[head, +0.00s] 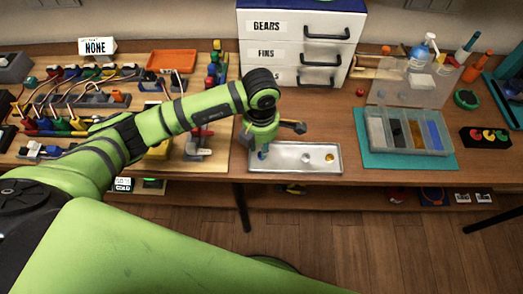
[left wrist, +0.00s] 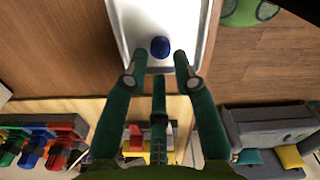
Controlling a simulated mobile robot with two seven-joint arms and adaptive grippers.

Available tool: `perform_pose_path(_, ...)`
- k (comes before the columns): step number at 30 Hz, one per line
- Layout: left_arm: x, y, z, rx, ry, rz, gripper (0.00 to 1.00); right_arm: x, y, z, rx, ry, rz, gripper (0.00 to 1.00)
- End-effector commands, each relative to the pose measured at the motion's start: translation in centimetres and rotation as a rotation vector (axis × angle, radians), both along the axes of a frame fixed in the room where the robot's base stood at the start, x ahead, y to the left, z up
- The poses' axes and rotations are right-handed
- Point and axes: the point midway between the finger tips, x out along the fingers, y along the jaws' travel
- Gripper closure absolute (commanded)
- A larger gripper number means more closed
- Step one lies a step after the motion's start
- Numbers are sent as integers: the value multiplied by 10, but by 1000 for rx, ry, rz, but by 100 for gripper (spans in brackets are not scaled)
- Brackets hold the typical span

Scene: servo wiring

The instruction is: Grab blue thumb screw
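The blue thumb screw (left wrist: 160,47) lies in the metal tray (left wrist: 122,12), near one end. In the head view the tray (head: 290,172) stands at the table's front edge, and the screw is mostly hidden by my gripper at its left end. My left gripper (head: 262,152) points down over that end. In the left wrist view its fingers (left wrist: 160,62) are spread and empty, with the screw just beyond and between the tips. I cannot tell whether they touch it. My right gripper is not in view.
A whitish piece (head: 306,157) and a gold one (head: 330,157) lie further right in the tray. A drawer cabinet (head: 300,40) stands behind. A wiring board (head: 215,172) lies left of the tray. A compartment box (head: 410,135) sits right, with bare table between.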

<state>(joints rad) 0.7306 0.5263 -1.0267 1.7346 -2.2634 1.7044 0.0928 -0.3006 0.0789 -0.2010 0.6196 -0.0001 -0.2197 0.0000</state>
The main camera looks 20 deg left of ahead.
Motion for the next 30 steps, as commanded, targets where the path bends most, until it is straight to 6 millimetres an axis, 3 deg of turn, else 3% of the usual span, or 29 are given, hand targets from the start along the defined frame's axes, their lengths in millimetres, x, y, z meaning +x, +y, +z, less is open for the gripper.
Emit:
perform_pose_path(1, -2, -2, -3, -1, 7, 0, 72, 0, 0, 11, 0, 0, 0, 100)
perform_pose_path(6, 0, -2, -26, -2, 2, 0, 72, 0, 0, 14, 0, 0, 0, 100)
perform_pose_path(14, 0, -2, -30, -4, 0, -2, 72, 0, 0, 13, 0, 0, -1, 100)
perform_pose_path(16, 0, -2, -30, -4, 0, -2, 96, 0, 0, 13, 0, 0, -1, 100)
perform_pose_path(17, 0, -2, -30, -4, 0, -1, 100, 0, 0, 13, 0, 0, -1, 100)
perform_pose_path(30, 1, -2, -26, -4, -2, -1, 100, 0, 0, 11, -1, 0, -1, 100)
